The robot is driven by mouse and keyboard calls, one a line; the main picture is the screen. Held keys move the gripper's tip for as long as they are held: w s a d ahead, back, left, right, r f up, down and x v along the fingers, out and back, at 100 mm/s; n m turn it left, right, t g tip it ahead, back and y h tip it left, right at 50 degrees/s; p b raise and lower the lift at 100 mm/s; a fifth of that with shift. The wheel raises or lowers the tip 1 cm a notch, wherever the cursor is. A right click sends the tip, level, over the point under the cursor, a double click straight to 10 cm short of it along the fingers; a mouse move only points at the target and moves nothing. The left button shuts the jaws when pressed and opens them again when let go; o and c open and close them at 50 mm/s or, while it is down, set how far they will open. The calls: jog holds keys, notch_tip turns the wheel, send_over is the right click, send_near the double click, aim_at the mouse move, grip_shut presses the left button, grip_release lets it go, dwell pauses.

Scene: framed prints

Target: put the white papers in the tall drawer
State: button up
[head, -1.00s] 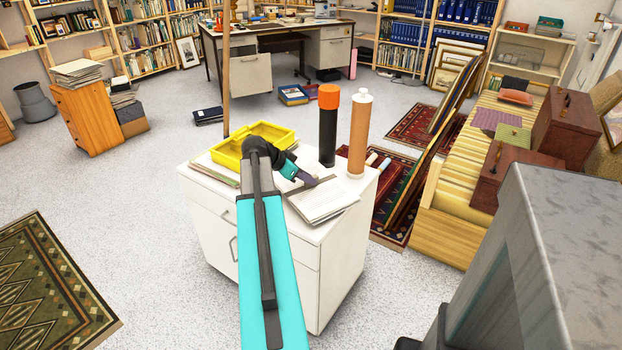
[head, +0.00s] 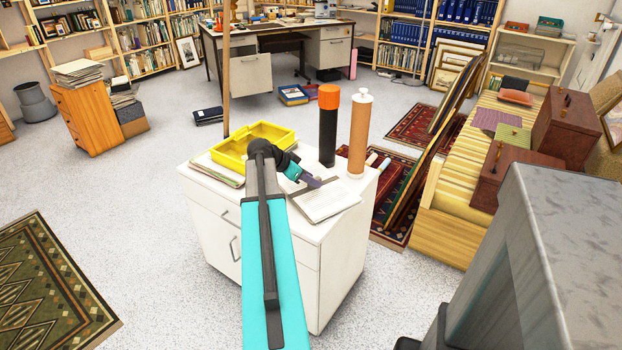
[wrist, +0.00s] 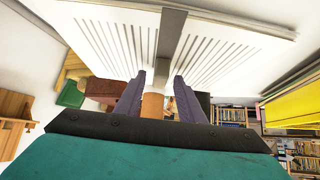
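The white papers (head: 326,201) lie as a flat stack on top of the white cabinet (head: 345,268), near its front right corner. The wrist view shows the papers (wrist: 100,45) large, with grey printed lines and a dark band down the middle. My gripper (head: 316,183) is at the papers' upper left edge in the head view, its purple fingers over or just above them; contact cannot be told. In the wrist view, the fingers (wrist: 158,85) are apart with no paper visibly gripped. The cabinet's tall lower drawer (head: 217,250) looks shut; my arm hides part of the front.
On the cabinet top stand a yellow tray (head: 233,160), a black tube with an orange cap (head: 328,128) and a brown cylinder (head: 359,140), close behind the papers. A wooden pole (head: 226,85) rises behind. Floor left of the cabinet is clear.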

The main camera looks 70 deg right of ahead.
jog(key=v, duration=1.2)
dwell(0.5)
